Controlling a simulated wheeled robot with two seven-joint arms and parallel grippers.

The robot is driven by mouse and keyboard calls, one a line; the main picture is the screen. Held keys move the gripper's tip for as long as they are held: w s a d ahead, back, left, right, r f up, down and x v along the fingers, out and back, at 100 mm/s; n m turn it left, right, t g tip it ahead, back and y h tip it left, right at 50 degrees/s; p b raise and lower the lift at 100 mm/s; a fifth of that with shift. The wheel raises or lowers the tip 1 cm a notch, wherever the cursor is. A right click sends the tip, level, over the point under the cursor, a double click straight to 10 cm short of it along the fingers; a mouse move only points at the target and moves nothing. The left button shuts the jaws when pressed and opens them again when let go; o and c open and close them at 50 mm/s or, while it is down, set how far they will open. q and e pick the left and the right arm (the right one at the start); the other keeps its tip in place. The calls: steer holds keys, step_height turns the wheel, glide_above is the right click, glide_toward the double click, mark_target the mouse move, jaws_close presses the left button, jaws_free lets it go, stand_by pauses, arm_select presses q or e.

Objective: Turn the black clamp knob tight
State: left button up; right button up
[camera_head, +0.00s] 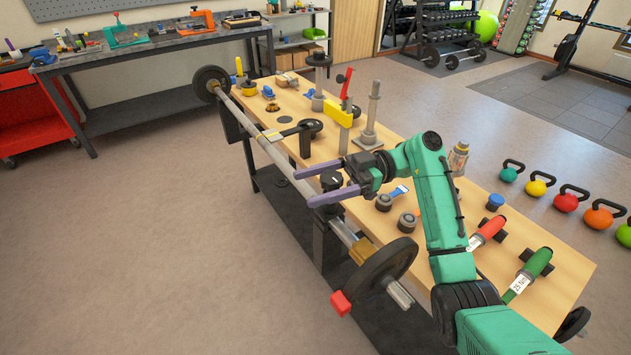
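The black clamp knob (331,180) is at the near long edge of the wooden workbench, beside the barbell's bar (272,152). My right gripper (303,188) reaches in from the right. Its two purple fingers are spread apart, one on each side of the knob, and their tips extend past it to the left. I cannot tell whether the fingers touch the knob or leave a small gap. A dark clamp post (319,240) stands below the knob at the bench edge. My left gripper is not in view.
The barbell runs along the bench's left edge, with a black plate (384,268) at its near end. Red (487,232) and green (530,270) torque handles and several small fixtures occupy the wooden bench top (560,292). Open floor (160,240) lies to the left.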

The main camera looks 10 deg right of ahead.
mark_target(322, 176)
jaws_close()
steer(key=shift+f+m+t, duration=0.1)
steer(key=shift+m+t, duration=0.2)
steer(key=shift+t, duration=0.2)
steer(key=shift+w+d+m+t+h+b, duration=0.15)
steer(key=shift+w+m+t+h+b, duration=0.55)
steer(key=shift+m+t, duration=1.45)
steer(key=shift+w+d+m+t+h+b, duration=0.1)
steer(key=shift+w+m+t+h+b, duration=0.2)
steer(key=shift+m+t+h, duration=1.7)
steer(key=shift+w+d+m+t+y+b, duration=0.2)
steer(key=shift+w+m+t+b, duration=0.6)
steer(key=shift+t, duration=2.55)
steer(key=shift+s+m+p, duration=0.3)
steer(key=shift+s+m, duration=0.05)
steer(key=shift+o, duration=0.9)
jaws_free()
